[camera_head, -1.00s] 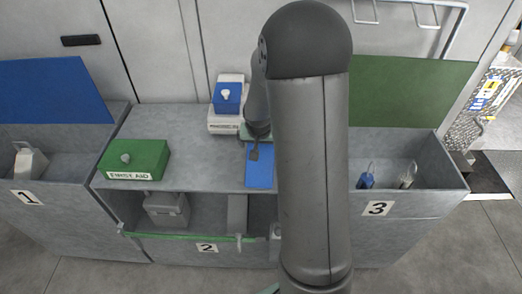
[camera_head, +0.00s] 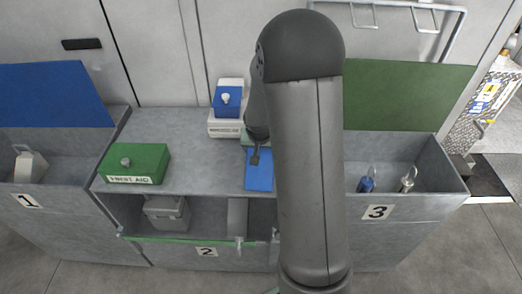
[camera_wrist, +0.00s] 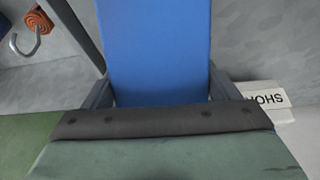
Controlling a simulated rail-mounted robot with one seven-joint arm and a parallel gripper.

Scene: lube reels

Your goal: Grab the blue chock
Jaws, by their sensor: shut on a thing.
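The blue chock (camera_head: 259,176) shows as a flat blue slab at the right of the grey counter top, partly hidden by my arm. In the wrist view the blue chock (camera_wrist: 155,50) fills the space between my two dark fingers. My gripper (camera_wrist: 155,92) is shut on it, with a finger against each side. In the head view my gripper (camera_head: 255,158) is over the slab and mostly hidden by my arm. I cannot tell whether the chock touches the counter.
A green first aid box (camera_head: 137,163) stands left on the counter. A blue-topped white box (camera_head: 228,107) stands behind the chock. Open bins 1 (camera_head: 60,197) and 3 (camera_head: 430,200) flank the counter. Grey cases (camera_head: 167,213) sit in the compartment below. The counter's middle is clear.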

